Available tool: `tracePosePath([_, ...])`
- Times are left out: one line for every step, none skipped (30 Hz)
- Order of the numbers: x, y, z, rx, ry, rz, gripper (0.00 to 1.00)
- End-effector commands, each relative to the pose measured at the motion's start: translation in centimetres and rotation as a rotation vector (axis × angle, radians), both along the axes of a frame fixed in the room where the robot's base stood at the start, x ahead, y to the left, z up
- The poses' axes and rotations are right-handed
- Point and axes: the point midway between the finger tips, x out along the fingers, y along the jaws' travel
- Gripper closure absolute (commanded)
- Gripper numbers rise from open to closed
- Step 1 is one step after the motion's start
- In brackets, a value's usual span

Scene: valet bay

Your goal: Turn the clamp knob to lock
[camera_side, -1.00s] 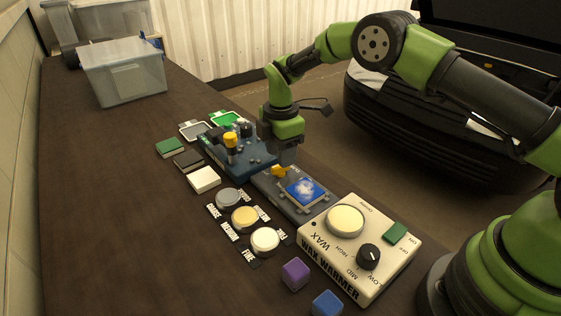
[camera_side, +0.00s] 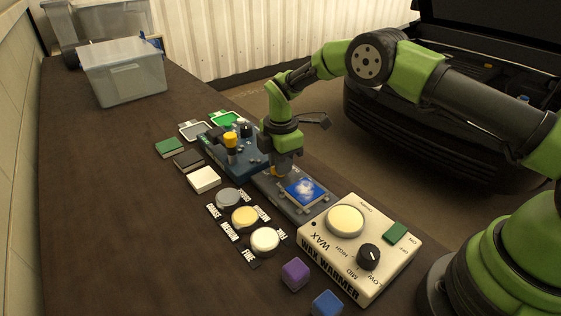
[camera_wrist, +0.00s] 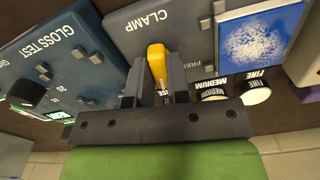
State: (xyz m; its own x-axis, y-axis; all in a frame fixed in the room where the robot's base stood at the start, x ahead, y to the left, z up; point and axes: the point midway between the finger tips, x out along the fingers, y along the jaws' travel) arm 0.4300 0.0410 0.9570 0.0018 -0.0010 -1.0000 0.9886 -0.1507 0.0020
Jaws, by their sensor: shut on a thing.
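The clamp unit (camera_wrist: 185,22) is a grey box marked CLAMP, with FREE lettering beside its yellow knob (camera_wrist: 157,63). My gripper (camera_wrist: 156,90) is shut on the yellow knob, one finger on each side of it. In the side view my gripper (camera_side: 283,170) points down over the clamp unit (camera_side: 305,213), and the knob is mostly hidden there. A blue panel with a white cloudy patch (camera_side: 307,191) lies on the clamp unit and also shows in the wrist view (camera_wrist: 257,42). Part of the lettering by the knob is covered by my fingers.
The blue gloss test unit (camera_side: 222,152) stands just left of the clamp. The wax warmer (camera_side: 358,250) stands on its right. Several round pads, including a yellow one (camera_side: 245,218), lie in front. Purple (camera_side: 295,273) and blue (camera_side: 327,303) cubes lie nearer.

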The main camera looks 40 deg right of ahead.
Motion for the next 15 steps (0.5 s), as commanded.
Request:
tracePosePath([0.0, 0.0, 0.03, 0.0, 0.001, -0.009, 1.0])
tracePosePath([0.0, 0.0, 0.03, 0.0, 0.001, -0.017, 1.0])
tracePosePath([0.0, 0.0, 0.03, 0.0, 0.001, -0.031, 1.0])
tracePosePath([0.0, 0.0, 0.03, 0.0, 0.001, -0.042, 1.0])
tracePosePath([0.0, 0.0, 0.03, 0.0, 0.001, -0.056, 1.0])
tracePosePath([0.0, 0.01, 0.04, 0.0, 0.002, -0.077, 1.0])
tracePosePath([0.0, 0.01, 0.03, 0.0, 0.002, -0.095, 1.0])
tracePosePath([0.0, 0.01, 0.03, 0.001, 0.002, -0.113, 1.0])
tracePosePath([0.0, 0.01, 0.04, 0.002, 0.003, -0.141, 1.0])
tracePosePath([0.0, 0.02, 0.04, 0.002, 0.002, -0.164, 1.0])
tracePosePath([0.0, 0.02, 0.04, 0.002, 0.003, -0.186, 1.0])
tracePosePath([0.0, 0.02, 0.04, 0.002, 0.003, -0.217, 1.0])
tracePosePath([0.0, 0.02, 0.04, 0.002, 0.002, -0.241, 1.0])
tracePosePath([0.0, 0.02, 0.04, 0.002, 0.003, -0.266, 1.0])
tracePosePath([0.0, 0.02, 0.04, 0.002, 0.003, -0.298, 1.0])
